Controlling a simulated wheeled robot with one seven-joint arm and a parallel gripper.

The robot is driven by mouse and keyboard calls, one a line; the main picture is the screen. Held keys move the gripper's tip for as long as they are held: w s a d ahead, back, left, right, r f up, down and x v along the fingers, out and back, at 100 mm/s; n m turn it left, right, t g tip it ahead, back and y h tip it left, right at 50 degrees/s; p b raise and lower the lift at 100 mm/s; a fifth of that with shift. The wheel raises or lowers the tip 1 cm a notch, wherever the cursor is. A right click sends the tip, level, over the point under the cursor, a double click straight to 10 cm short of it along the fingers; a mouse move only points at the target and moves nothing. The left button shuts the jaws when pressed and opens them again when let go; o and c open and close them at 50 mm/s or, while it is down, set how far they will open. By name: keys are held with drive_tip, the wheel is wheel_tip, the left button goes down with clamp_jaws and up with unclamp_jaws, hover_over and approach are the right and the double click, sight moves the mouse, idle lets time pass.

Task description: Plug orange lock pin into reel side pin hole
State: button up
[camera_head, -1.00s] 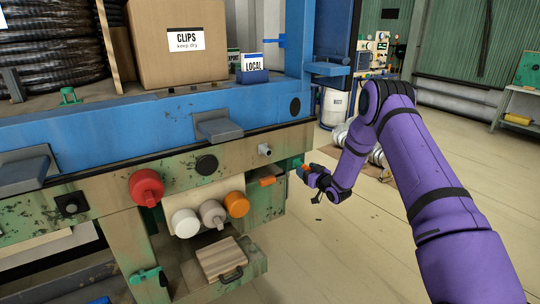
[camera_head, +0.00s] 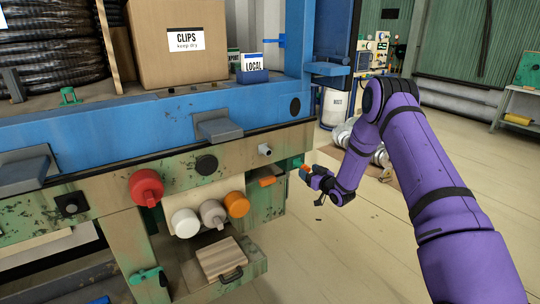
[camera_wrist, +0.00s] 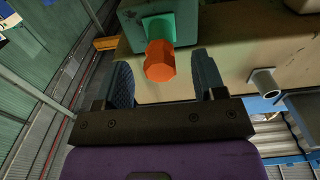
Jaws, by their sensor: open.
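The orange lock pin (camera_wrist: 160,61) is in the wrist view with its six-sided end facing me. Its far end meets a bright green collar (camera_wrist: 158,27) on a grey-green block; how deep it sits is hidden. My gripper (camera_wrist: 163,72) is open, one finger on each side of the pin, with visible gaps to both fingers. In the head view my gripper (camera_head: 311,174) is just right of the bench corner, with a small orange part (camera_head: 304,168) at its tip and green (camera_head: 297,162) behind. I cannot make out a reel or its side pin hole for certain.
A grey hollow tube (camera_wrist: 265,83) sticks out beside the block; it also shows on the bench face (camera_head: 264,150). Open floor (camera_head: 340,245) lies right of the bench.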

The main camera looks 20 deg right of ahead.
drive_tip(key=shift+v, duration=1.45)
drive_tip(key=v, duration=1)
wheel_tip(320, 180, up, 15)
drive_tip(key=a+g+h, duration=0.1)
drive_tip(key=g+h, duration=0.2)
drive_tip(key=s+a+r+m+g+h, duration=0.1)
drive_tip(key=s+a+r+h, duration=0.1)
drive_tip(key=s+r, duration=0.3)
drive_tip(key=s+a+r+g+h, duration=0.1)
drive_tip(key=s+r, duration=0.1)
drive_tip(key=r, duration=0.6)
drive_tip(key=s+a+r+m+g, duration=0.1)
drive_tip(key=s+a+r+g, duration=0.1)
drive_tip(key=s, duration=1)
drive_tip(key=s+a+r+g, duration=0.2)
drive_tip(key=s+a+r, duration=0.1)
drive_tip(key=s, duration=0.8)
drive_tip(key=s+a+r+m+g, duration=0.1)
drive_tip(key=s+a+r+g, duration=0.2)
drive_tip(key=s, duration=0.9)
drive_tip(key=shift+s+a+r+m, duration=0.3)
drive_tip(key=shift+a+r, duration=0.05)
drive_tip(key=shift+a, duration=0.2)
